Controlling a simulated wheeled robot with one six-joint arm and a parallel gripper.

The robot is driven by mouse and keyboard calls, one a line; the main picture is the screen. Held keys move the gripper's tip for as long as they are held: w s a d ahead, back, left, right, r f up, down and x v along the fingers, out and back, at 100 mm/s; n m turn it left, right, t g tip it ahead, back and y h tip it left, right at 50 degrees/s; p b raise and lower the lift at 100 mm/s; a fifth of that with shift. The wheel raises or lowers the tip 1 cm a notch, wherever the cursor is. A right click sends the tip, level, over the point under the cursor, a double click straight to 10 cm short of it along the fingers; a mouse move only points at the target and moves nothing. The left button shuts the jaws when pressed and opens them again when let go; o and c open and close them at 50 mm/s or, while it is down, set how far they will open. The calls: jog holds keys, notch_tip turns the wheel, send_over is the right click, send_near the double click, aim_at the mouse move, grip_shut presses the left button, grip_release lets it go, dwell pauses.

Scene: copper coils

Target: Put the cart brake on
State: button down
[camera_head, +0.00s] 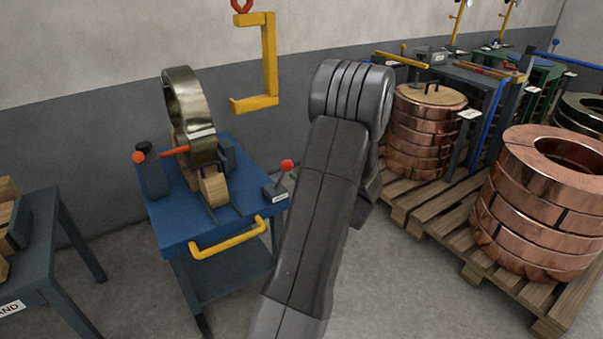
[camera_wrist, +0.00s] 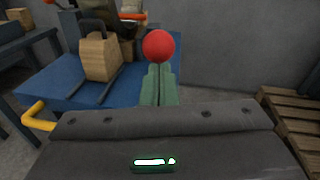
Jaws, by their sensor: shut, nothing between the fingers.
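The blue cart (camera_head: 172,220) stands left of centre, with a yellow push handle (camera_head: 228,238) at its front. The brake lever's red knob (camera_head: 287,165) stands on a short rod above a small labelled dark base (camera_head: 279,195) at the cart's right edge. The lever leans slightly right in the head view. In the wrist view the red knob (camera_wrist: 159,46) is straight beyond the fingertips. My gripper (camera_wrist: 159,70) is shut and empty, its greenish fingers together and pointing at the knob. I cannot tell whether they touch it. The lever's rod is hidden behind the fingers there.
A metal coil (camera_head: 184,105) stands upright on the cart between wooden chocks (camera_head: 213,190). An orange-handled lever (camera_head: 165,154) is at the cart's left. A yellow hook (camera_head: 268,60) hangs above. Copper coils (camera_head: 540,215) sit on pallets (camera_head: 445,220) at right. A dark table (camera_head: 55,235) is at left.

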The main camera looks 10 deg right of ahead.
jog(key=w+r+g+p, duration=0.1)
jog(key=p, duration=0.2)
jog(key=w+a+r+g+h+p, duration=0.1)
jog(key=w+r+p, duration=0.1)
jog(key=p, duration=0.1)
jog(key=w+r+g+p, duration=0.1)
jog(key=p, duration=0.2)
jog(key=shift+w+a+r+h, duration=0.15)
jog(key=shift+a+r+h, duration=0.15)
jog(key=shift+a+h, duration=0.1)
jog(key=shift+m+g, duration=0.3)
jog(key=shift+g, duration=0.6)
jog(key=w+p, duration=0.2)
jog(key=p, duration=0.1)
jog(key=w+a+r+p, duration=0.1)
jog(key=w+p, duration=0.1)
jog(key=shift+w+a, duration=0.1)
jog(key=shift+w+r, duration=0.1)
jog(key=shift+r, duration=0.05)
